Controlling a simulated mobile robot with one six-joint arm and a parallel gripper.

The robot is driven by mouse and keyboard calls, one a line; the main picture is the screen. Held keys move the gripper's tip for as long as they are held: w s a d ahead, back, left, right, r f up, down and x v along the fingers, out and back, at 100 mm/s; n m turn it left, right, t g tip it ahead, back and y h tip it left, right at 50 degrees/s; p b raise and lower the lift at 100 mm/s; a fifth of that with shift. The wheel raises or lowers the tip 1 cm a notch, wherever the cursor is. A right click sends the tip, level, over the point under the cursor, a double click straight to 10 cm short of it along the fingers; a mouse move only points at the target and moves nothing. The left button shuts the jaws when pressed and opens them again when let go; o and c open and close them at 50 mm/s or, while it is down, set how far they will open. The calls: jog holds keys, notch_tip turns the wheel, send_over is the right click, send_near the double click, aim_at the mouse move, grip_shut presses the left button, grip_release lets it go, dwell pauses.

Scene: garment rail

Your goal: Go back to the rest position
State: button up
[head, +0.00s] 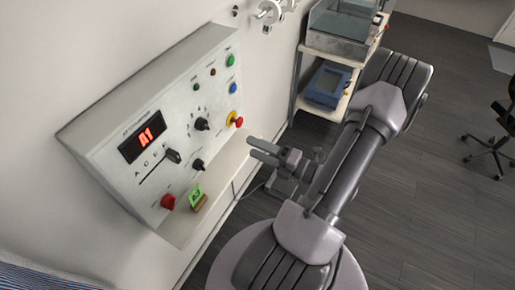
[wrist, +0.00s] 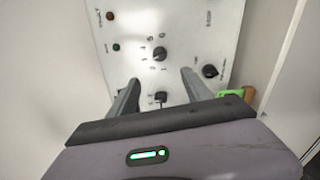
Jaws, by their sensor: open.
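My gripper (head: 252,147) is open and empty in the head view. Its fingers point left toward the right end of a grey control panel (head: 110,105) on the wall. In the wrist view my gripper's two fingers (wrist: 160,80) are spread apart, with the panel face (wrist: 185,30) beyond them. A black knob (wrist: 160,53) and a small black switch (wrist: 161,97) show between the fingers. I cannot tell the exact gap to the panel; no contact is visible.
The panel has a red display (head: 142,138) reading A1, a red knob (head: 168,201) and a yellow-ringed red button (head: 236,121). A green tag on a wooden block (head: 198,200) sits on its ledge. A shelf cart with a blue device (head: 328,85) stands behind my arm. Open floor (head: 440,200) lies right.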

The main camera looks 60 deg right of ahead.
jog(key=w+a+n+g+y+b, duration=0.5)
jog(key=a+n+g+y+b, duration=0.25)
jog(key=a+n, duration=0.6)
jog(key=s+a+f+n+g+h+b, duration=0.1)
jog(key=a+n+b, duration=0.4)
jog(key=n, duration=0.6)
jog(key=s+a+f+n+g+h+b, duration=0.1)
jog(key=a+n+b, duration=0.4)
jog(key=n, duration=0.6)
jog(key=s+a+f+n+g+h+b, duration=0.1)
jog(key=s+a+n+g+h+b, duration=0.1)
jog(key=a+n+h+b, duration=0.3)
jog(key=s+a+n, duration=0.1)
jog(key=a+n, duration=0.2)
jog(key=n, duration=0.3)
jog(key=shift+f+g+b, duration=0.35)
jog(key=shift+f+b, duration=0.05)
